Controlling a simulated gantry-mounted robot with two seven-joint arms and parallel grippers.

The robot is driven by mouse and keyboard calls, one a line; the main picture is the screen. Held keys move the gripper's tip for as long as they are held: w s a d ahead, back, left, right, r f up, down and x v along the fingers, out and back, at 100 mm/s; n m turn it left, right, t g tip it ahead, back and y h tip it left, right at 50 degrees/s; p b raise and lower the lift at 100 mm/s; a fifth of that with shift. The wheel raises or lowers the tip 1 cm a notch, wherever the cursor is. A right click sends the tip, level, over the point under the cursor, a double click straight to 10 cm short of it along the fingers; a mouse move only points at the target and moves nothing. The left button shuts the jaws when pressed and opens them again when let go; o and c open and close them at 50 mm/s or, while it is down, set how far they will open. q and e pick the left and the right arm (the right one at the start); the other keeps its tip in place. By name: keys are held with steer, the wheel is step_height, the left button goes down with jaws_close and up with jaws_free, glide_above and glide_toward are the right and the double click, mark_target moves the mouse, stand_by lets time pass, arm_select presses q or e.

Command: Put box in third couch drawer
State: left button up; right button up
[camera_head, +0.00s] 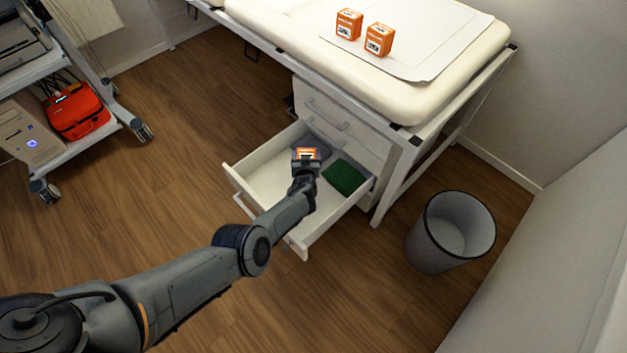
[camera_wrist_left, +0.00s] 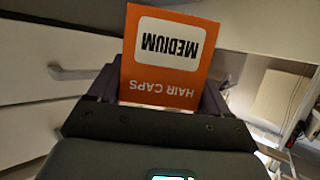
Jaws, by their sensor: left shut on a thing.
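An orange and white box (camera_head: 306,154) is held in my left gripper (camera_head: 305,162), which is shut on it. In the head view the box appears over the open drawer (camera_head: 250,178) under the couch; its height above the drawer floor is hard to tell. In the left wrist view the box (camera_wrist_left: 160,58) stands up between the fingers, its label reading "HAIR CAPS" and "MEDIUM" upside down. Two more orange boxes, one (camera_head: 348,24) left of the other (camera_head: 379,40), stand on the couch (camera_head: 455,60). My right gripper is not in view.
The open drawer holds a green item (camera_head: 344,177) and a grey item (camera_head: 312,143). Closed drawers (camera_head: 335,118) rise above it. A grey bin (camera_head: 450,235) stands to the right. A cart with a red case (camera_head: 77,110) is at the left. The drawer's near part is bare.

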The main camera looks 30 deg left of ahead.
arm_select(q)
steer(key=f+b, duration=0.6)
steer(key=f, duration=0.1)
steer(key=shift+d, duration=0.35)
step_height(320, 180, down, 3)
steer(key=b, duration=0.3)
steer(key=shift+f+b, duration=0.4)
steer(key=shift+r, duration=0.1)
steer(key=o, duration=0.8)
steer(key=shift+c, duration=0.2)
